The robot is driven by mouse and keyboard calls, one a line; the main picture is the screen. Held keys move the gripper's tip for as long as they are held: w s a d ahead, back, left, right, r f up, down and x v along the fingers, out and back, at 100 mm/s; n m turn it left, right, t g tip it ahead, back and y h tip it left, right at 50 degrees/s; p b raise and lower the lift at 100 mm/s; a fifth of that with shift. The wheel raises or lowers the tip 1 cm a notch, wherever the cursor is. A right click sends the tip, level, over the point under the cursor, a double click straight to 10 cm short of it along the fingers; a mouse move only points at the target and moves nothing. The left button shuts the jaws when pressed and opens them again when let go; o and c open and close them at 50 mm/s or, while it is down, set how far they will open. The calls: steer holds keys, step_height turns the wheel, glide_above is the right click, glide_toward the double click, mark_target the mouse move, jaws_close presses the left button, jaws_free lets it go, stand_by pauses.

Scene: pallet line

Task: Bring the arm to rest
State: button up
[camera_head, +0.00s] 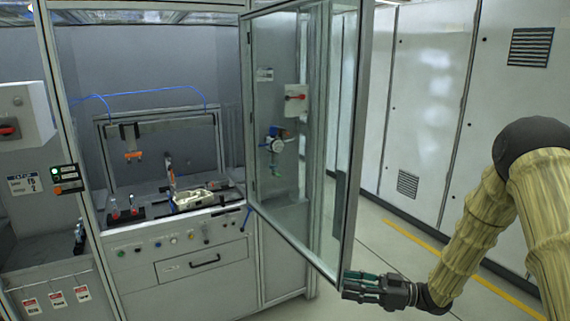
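My arm (484,222), in a yellowish sleeve with dark joints, comes in from the right edge and bends down and to the left. My gripper (350,285) is dark with greenish parts and points left at the bottom of the view. Its fingertips appear beside the lower outer corner of the open glass door (325,150). I cannot tell whether they touch the door frame. The fingers overlap in this view, so their opening is unclear. No held object can be made out.
The door swings out from a grey machine cabinet (205,235) with a drawer handle (205,261) and buttons. A pale part (194,199) lies inside on the work surface. Tall white cabinets (425,110) line the right. Open floor with a yellow line (415,241) lies between.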

steer(key=s+a+f+m+t+h+b, duration=0.15)
steer(key=s+f+m+h, duration=0.3)
steer(key=f, duration=0.75)
steer(key=s+a+f+m+t+h, duration=0.1)
steer(key=s+f+m+t+h, duration=0.4)
steer(key=f, duration=0.8)
steer(key=s+d+f+m+g+h, duration=0.1)
steer(key=s+d+f+g+h, duration=0.1)
steer(key=s, duration=0.8)
steer(key=s+d+f+m+g+h, duration=0.2)
steer(key=s+f+g, duration=0.3)
steer(key=s, duration=0.6)
steer(key=s+d+f+m+g+h, duration=0.2)
steer(key=s+d+f+g+h, duration=0.1)
steer(key=s, duration=0.7)
steer(key=shift+s+f+h+b, duration=0.25)
steer(key=shift+f+h+b, duration=0.15)
steer(key=shift+h, duration=0.45)
